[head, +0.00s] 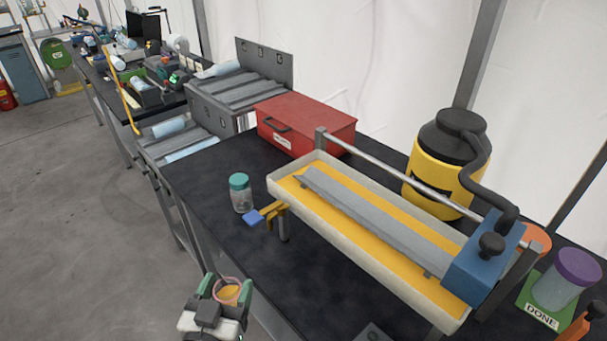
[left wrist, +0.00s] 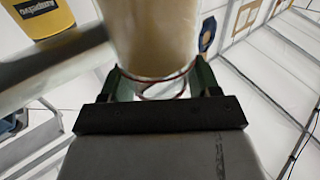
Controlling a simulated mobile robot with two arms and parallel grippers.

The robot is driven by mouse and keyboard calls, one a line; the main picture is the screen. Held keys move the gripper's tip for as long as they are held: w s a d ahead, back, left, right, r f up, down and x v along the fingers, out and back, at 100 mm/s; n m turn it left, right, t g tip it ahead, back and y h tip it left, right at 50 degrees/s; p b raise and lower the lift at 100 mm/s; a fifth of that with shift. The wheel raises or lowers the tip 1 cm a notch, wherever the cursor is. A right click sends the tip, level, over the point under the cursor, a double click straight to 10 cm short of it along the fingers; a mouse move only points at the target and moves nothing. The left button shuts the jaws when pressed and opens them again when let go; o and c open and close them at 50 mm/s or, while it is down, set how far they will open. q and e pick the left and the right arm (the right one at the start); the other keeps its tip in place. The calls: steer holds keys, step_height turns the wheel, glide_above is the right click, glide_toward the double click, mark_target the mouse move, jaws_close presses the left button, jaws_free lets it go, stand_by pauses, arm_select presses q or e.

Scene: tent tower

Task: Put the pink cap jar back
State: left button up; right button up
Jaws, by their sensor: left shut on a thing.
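My left gripper (head: 228,297) is at the bottom of the head view, beside the near edge of the table. Its green-tipped fingers are shut around a jar with a pink rim (head: 229,291). Orange-tan contents show through the jar's top, and I see no cap on it. In the left wrist view the jar (left wrist: 155,40) is a tan cylinder between the fingers of the left gripper (left wrist: 158,84). A clear jar with a teal cap (head: 240,193) stands upright on the table. A jar with a purple cap (head: 566,280) stands on the green DONE stand at right. My right gripper is not in view.
A long cream tray (head: 283,198) with an orange inside and a grey bar fills the table's middle. Behind it are a red box (head: 305,124) and a yellow-black canister (head: 447,165). The dark tabletop (head: 200,170) is clear at left.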

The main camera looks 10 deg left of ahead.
mark_target(214, 298)
arm_select(q)
steer(key=m+h, duration=0.1)
steer(key=a+f+m+h, duration=0.1)
steer(key=shift+s+f+h, duration=0.1)
steer(key=shift+s+h, duration=0.2)
steer(key=shift+s+a+f+m+h, duration=0.2)
steer(key=shift+a+m+h, duration=0.15)
steer(key=shift+h, duration=0.25)
steer(key=shift+s+a+f+m+h, duration=0.1)
steer(key=shift+a+f+m+h, duration=0.15)
steer(key=shift+m+h, duration=0.3)
steer(key=shift+s+a+f+m+g+h, duration=0.15)
steer(key=shift+a+m+g+h, duration=0.3)
steer(key=shift+h, duration=0.4)
steer(key=shift+s+a+f+m+g+h, duration=0.1)
steer(key=shift+a+m+g+h, duration=0.25)
steer(key=shift+a+g+h, duration=0.35)
steer(key=shift+d, duration=0.25)
